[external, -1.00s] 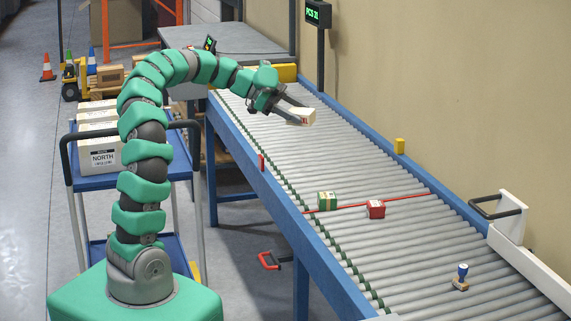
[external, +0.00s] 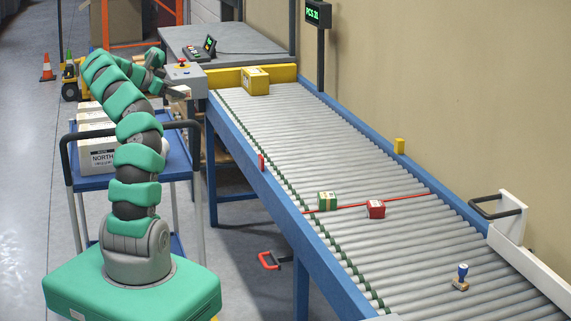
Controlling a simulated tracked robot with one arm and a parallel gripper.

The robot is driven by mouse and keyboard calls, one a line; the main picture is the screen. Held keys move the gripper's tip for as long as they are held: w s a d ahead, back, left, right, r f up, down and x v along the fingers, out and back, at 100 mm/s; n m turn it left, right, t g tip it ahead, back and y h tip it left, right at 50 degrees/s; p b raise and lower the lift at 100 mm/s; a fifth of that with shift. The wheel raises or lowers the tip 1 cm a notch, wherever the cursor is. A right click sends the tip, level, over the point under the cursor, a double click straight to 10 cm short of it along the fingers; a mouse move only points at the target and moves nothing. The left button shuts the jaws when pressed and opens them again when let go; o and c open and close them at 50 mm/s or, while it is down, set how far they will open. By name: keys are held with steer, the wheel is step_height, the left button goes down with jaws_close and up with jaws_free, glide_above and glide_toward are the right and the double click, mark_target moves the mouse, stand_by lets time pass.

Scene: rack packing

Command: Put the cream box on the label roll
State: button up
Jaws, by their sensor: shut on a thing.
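My gripper (external: 170,91) is above the far end of the blue trolley, left of the conveyor. It is shut on the cream box, of which only a small pale part (external: 180,92) shows at the fingertips. My arm links and the grey control box behind make its outline hard to read. I cannot make out the label roll in this view; it may be hidden behind my arm or the cartons.
The blue trolley (external: 177,168) carries white cartons (external: 97,157), one marked NORTH. The roller conveyor holds a yellow box (external: 256,81), a green box (external: 327,201), a red box (external: 376,209) and a stamp (external: 461,277). A grey control box (external: 184,76) stands near my gripper.

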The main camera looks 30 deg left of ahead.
steer(key=s+a+n+y, duration=0.2)
steer(key=s+a, duration=0.1)
steer(key=a, duration=0.6)
step_height(320, 180, down, 15)
steer(key=shift+d, duration=0.45)
steer(key=o, duration=1.2)
steer(key=shift+f, duration=0.1)
steer(key=v, duration=1.2)
steer(key=shift+f, duration=0.15)
steer(key=shift+s, duration=0.1)
